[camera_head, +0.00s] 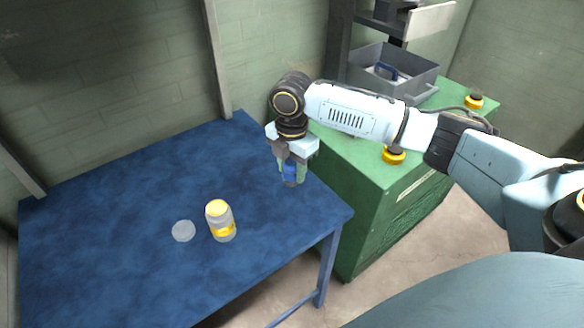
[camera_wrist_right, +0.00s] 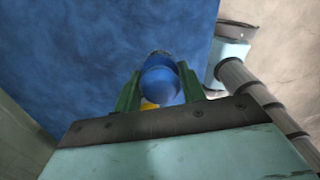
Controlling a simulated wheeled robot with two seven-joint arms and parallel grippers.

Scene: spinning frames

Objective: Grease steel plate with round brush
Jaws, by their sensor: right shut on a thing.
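My right gripper (camera_head: 291,180) is shut on the blue round brush (camera_head: 290,171), above the right part of the blue table. In the right wrist view the brush's rounded blue end (camera_wrist_right: 159,83) sits between the two green fingers (camera_wrist_right: 157,95), with a dark tip beyond it. A flat grey disc (camera_head: 183,231), which looks like the steel plate, lies on the table to the left of and nearer than the gripper. The brush is apart from it. My left gripper is out of view.
A jar with yellow top and band (camera_head: 221,221) stands just right of the disc on the blue table (camera_head: 110,200). Right of the table, a green cabinet (camera_head: 365,205) carries a grey bin (camera_head: 400,84) and yellow-based buttons (camera_head: 394,156). The table's left side is clear.

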